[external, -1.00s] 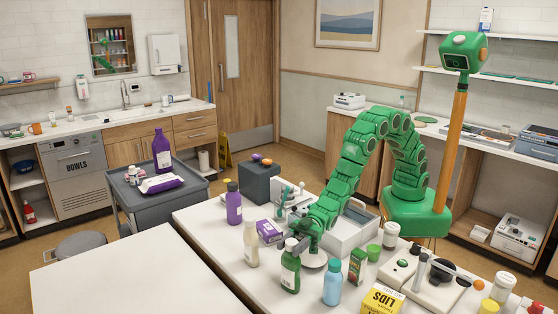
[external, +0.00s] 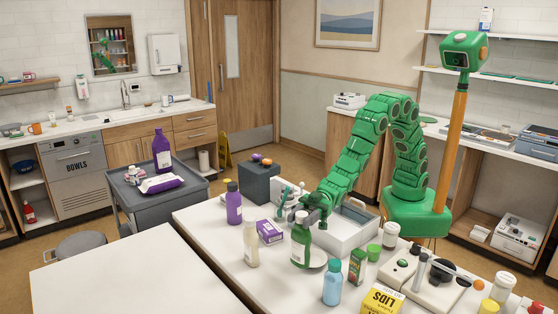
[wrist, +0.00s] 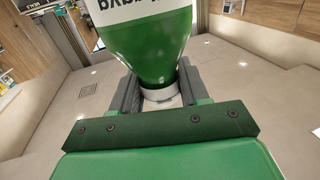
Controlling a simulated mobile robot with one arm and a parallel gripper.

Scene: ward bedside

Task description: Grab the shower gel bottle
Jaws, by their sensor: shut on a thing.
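A green bottle with a white label and white cap (external: 300,248) is held upright in the external view. In the wrist view the green bottle (wrist: 152,55) fills the top middle. Its narrow neck sits between the dark fingers of my gripper (wrist: 160,95), and part of the label shows upside down.
A white tray (external: 345,235) stands behind.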

